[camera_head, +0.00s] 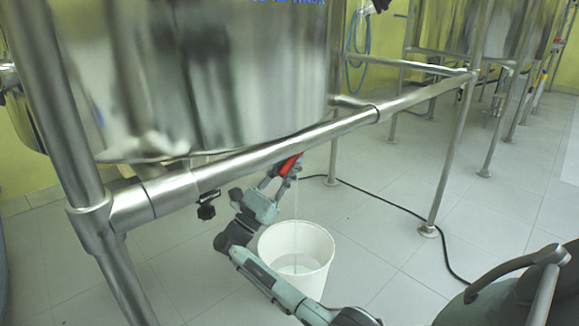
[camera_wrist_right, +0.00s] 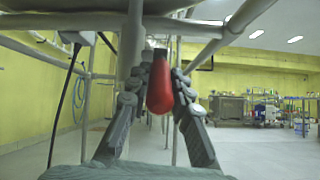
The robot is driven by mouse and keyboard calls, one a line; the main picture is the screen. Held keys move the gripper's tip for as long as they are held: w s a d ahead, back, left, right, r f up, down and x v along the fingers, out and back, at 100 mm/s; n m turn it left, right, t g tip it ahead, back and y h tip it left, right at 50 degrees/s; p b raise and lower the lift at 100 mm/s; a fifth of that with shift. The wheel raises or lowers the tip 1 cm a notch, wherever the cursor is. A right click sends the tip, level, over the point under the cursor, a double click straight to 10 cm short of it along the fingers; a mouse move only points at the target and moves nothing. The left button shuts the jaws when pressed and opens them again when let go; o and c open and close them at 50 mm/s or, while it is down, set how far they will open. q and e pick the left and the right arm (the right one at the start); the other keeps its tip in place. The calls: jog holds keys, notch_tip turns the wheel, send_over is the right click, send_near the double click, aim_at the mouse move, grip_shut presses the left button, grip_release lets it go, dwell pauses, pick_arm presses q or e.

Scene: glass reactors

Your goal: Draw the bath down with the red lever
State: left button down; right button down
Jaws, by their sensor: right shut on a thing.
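The red lever (camera_head: 288,165) sits under the steel bath (camera_head: 200,80), just below the frame's front rail. In the right wrist view the red lever (camera_wrist_right: 160,84) stands between the two fingers. My right gripper (camera_head: 282,174) is shut on it; in the wrist view the gripper (camera_wrist_right: 160,95) has a finger on each side of the lever. A thin stream of liquid falls from beside the lever into a white bucket (camera_head: 297,243) on the floor. Some liquid lies in the bucket's bottom. The valve body is hidden behind the rail and gripper. My left gripper is not visible.
A steel rail (camera_head: 250,158) and a thick upright (camera_head: 62,110) frame the bath. A black knob (camera_head: 206,211) hangs under the rail. A black cable (camera_head: 410,212) lies on the tiled floor. Another steel vessel (camera_head: 447,25) stands behind. Floor right of the bucket is mostly clear.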

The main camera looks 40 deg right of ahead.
jog(key=c, duration=1.3)
grip_release()
jog(key=shift+c, duration=0.2)
jog(key=v, duration=1.2)
